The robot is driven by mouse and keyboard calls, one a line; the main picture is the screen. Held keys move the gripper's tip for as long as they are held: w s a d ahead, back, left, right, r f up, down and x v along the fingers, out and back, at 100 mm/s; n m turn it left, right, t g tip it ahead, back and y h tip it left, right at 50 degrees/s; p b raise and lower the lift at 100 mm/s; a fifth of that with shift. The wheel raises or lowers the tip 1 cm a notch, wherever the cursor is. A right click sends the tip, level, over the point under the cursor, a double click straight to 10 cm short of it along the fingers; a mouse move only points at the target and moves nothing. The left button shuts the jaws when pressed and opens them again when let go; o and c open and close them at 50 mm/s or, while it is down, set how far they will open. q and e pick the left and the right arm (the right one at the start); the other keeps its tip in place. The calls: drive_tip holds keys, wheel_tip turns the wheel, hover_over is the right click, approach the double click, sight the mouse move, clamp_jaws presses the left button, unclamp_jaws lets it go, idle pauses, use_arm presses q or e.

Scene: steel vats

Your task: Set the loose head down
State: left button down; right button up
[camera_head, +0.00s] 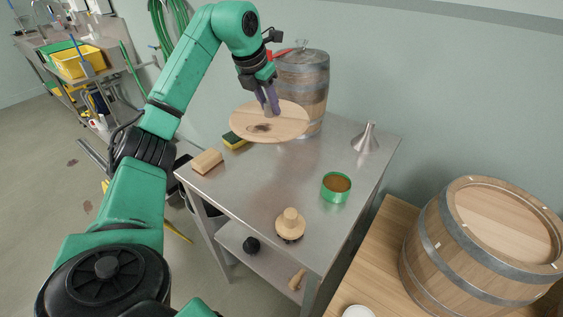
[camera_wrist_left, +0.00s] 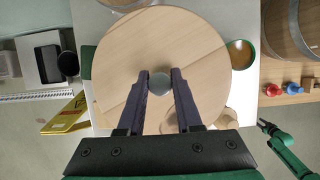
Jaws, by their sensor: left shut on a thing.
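The loose head (camera_head: 290,123) is a round, flat disc of pale wood. My left gripper (camera_head: 271,110) points down and is shut on the grey knob at its middle; in the left wrist view the knob (camera_wrist_left: 158,87) sits between the two fingers. The head looks roughly level, above the back left of the steel table (camera_head: 245,190) and in front of an upright barrel (camera_head: 311,80). It hides part of that barrel and of the table. A right arm tip (camera_wrist_left: 265,127) shows small in the left wrist view; its jaws are unclear.
On the table are a sponge (camera_head: 235,141), a wooden block (camera_head: 207,161), a funnel (camera_head: 367,140), a green tin (camera_head: 336,187) and a wooden-knobbed brush (camera_head: 290,224). The table's middle is clear. Another barrel (camera_head: 425,245) stands on a wooden surface at right.

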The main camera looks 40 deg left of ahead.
sight(262, 120)
use_arm(q)
drive_tip(key=f, duration=0.1)
drive_tip(key=s+f, duration=0.1)
drive_tip(key=f, duration=0.1)
drive_tip(key=s+f, duration=0.1)
drive_tip(key=f, duration=0.1)
drive_tip(key=shift+s+a+f+b, duration=0.1)
drive_tip(key=shift+b, duration=0.2)
drive_tip(key=f, duration=1.2)
drive_tip(key=shift+w+p, duration=0.35)
drive_tip(key=shift+w+f, duration=0.15)
drive_tip(key=c, duration=0.6)
unclamp_jaws()
use_arm(e)
drive_tip(key=shift+s+f, duration=0.1)
drive_tip(key=shift+s, duration=0.25)
use_arm(q)
drive_tip(key=b+v, duration=0.1)
drive_tip(key=v, duration=1.1)
drive_tip(key=shift+b, duration=0.35)
use_arm(e)
drive_tip(key=shift+f, duration=0.8)
